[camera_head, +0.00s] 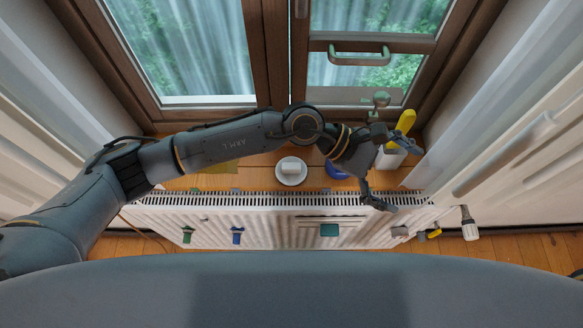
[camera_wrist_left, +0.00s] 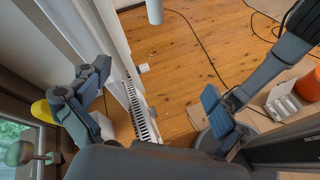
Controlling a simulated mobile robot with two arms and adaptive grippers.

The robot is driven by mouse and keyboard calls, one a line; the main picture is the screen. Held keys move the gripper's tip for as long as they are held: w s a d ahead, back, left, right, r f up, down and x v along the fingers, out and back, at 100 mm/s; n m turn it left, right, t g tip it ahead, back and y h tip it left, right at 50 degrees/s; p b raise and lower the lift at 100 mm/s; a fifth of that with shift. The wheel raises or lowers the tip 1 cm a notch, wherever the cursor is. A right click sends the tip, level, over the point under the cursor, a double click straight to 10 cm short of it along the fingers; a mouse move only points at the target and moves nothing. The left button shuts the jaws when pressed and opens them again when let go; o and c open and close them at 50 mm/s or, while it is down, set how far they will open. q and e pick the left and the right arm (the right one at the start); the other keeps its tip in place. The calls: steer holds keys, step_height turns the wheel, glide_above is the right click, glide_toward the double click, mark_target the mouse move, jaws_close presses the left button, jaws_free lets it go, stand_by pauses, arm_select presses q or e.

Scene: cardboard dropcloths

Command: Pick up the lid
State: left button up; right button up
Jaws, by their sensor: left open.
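No thing shows plainly as a lid. A round white dish with a small white block on it (camera_head: 291,172) sits on the wooden sill, left of my left gripper; I cannot tell whether it is the lid. A blue round thing (camera_head: 337,171) lies nearer the gripper, partly hidden by my left wrist. My left gripper (camera_head: 398,175) is open, its fingers spread above the right end of the sill and radiator, with nothing seen between them. Its fingers also show spread in the left wrist view (camera_wrist_left: 155,100). My right gripper is not in view.
A yellow-handled thing (camera_head: 404,122) stands at a white container (camera_head: 389,159) beside the gripper. Clips hang on the radiator (camera_head: 270,222). The wrist view shows an orange bucket (camera_wrist_left: 309,85), a box of white rolls (camera_wrist_left: 270,97) and floor cables.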

arm_select(q)
steer(key=w+a+f+m+y, duration=0.2)
steer(key=a+f+m+y, duration=0.2)
steer(key=a+f, duration=0.15)
steer(key=m+t+y, duration=0.5)
steer(key=m+y, duration=0.1)
steer(key=y, duration=0.3)
glide_toward(291, 167)
step_height(291, 167, down, 5)
steer(key=b, duration=0.3)
steer(key=shift+d+b, duration=0.1)
steer(key=shift+b, duration=0.25)
steer(key=shift+w+a+f+b, duration=0.1)
steer(key=shift+w+f+b, duration=0.2)
steer(key=shift+f, duration=0.65)
steer(key=shift+w+a+f+b, duration=0.15)
steer(key=shift+f+b, duration=0.3)
steer(key=shift+f, duration=0.45)
steer(key=shift+w+d+f+b, duration=0.1)
steer(key=shift+w+f+b, duration=0.25)
steer(key=shift+f, duration=0.6)
steer(key=shift+s, duration=0.1)
steer(key=shift+c, duration=0.2)
steer(key=shift+a, duration=0.1)
steer(key=c, duration=1)
steer(key=shift+s, duration=0.2)
steer(key=c, duration=0.3)
